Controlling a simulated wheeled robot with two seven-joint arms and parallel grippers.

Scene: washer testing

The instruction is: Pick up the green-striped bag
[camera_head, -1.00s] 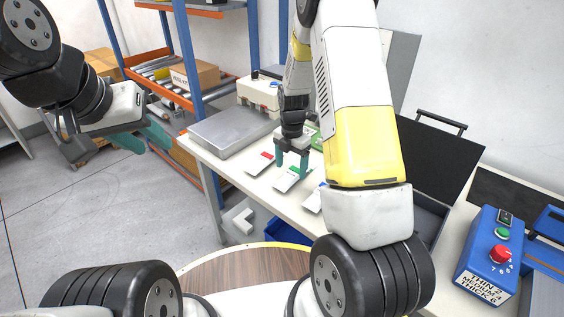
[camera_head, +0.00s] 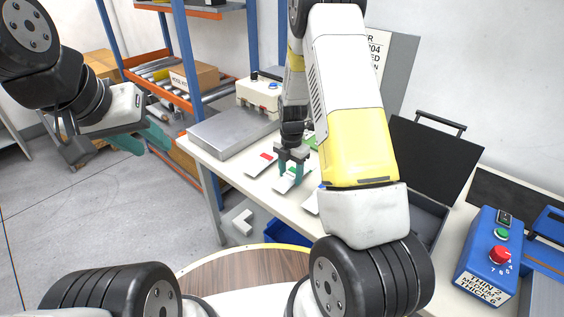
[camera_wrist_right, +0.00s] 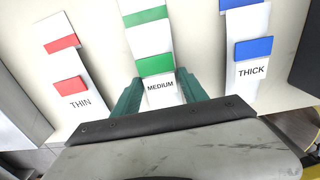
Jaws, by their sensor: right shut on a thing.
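The green-striped bag (camera_wrist_right: 148,38) is white with green bands and a "MEDIUM" label, lying on the white table in the right wrist view. In the head view, the bag (camera_head: 284,186) is partly hidden by my right gripper (camera_head: 290,176). The right gripper's teal fingers (camera_wrist_right: 160,88) stand on both sides of the labelled end and are shut on it. The bag still appears to lie at the table top. My left gripper (camera_head: 138,140) is at the far left, away from the table, with its fingers apart and empty.
A red-striped "THIN" bag (camera_wrist_right: 68,62) lies left of the green one, and a blue-striped "THICK" bag (camera_wrist_right: 247,25) lies right. A metal plate scale (camera_head: 230,130), a black open case (camera_head: 430,160) and a blue control box (camera_head: 490,258) are nearby.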

